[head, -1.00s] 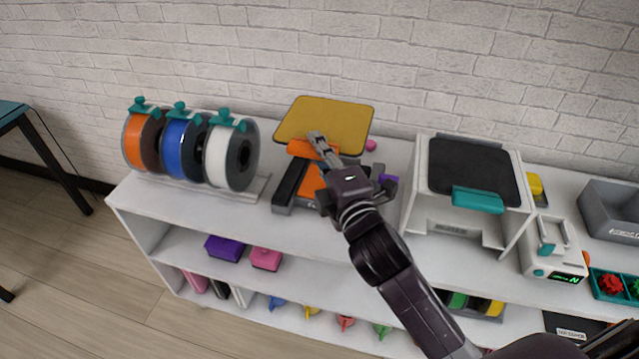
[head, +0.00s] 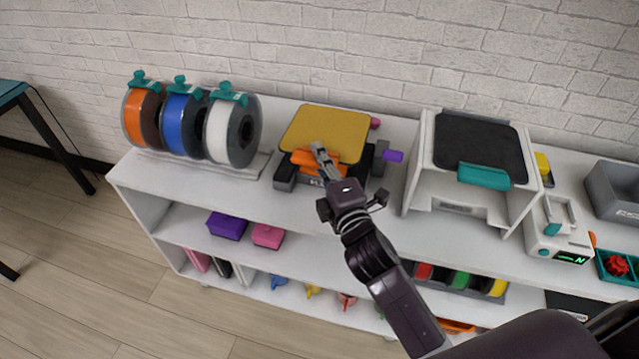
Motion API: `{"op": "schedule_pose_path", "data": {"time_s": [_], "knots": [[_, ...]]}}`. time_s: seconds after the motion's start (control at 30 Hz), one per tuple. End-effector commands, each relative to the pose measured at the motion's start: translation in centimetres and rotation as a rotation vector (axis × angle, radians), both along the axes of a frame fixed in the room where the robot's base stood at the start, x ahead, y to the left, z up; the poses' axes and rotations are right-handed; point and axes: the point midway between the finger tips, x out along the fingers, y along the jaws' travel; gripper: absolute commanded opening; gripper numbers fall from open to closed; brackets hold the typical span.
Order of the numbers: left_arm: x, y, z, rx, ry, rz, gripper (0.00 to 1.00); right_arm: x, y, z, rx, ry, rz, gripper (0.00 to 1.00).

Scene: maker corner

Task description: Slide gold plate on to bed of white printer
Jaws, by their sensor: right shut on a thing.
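The gold plate (head: 325,131) has an orange grip (head: 303,162) on its near edge. It lies over a dark low holder (head: 285,181) on the shelf top, left of the white printer; whether it rests on it or hovers just above, I cannot tell. My right gripper (head: 322,158) is shut on the orange grip. The white printer (head: 418,177) stands to the right, with a black plate (head: 478,147) with a teal grip (head: 484,176) at its top. The inside of the printer is mostly hidden from this angle. My left gripper is not in view.
Spools of orange, blue and white filament (head: 232,132) stand at the left. A white device with a green display (head: 557,236) and a grey bin (head: 617,190) are right of the printer. The shelf's front left is clear.

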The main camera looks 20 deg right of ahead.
Motion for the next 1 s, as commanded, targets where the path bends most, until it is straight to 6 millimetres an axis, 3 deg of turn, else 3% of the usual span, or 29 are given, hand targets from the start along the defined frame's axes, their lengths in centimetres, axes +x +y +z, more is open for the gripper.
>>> {"op": "schedule_pose_path", "data": {"time_s": [0.1,0.53,1.0], "knots": [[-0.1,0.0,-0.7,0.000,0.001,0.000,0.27,0.0,0.0,-2.7,0.003,0.000,-0.001,0.00],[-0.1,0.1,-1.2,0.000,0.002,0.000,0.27,0.0,0.0,-7.5,0.003,0.000,-0.001,0.00],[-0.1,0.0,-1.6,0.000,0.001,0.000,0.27,0.0,0.0,-8.5,0.000,-0.004,0.001,0.00]]}}
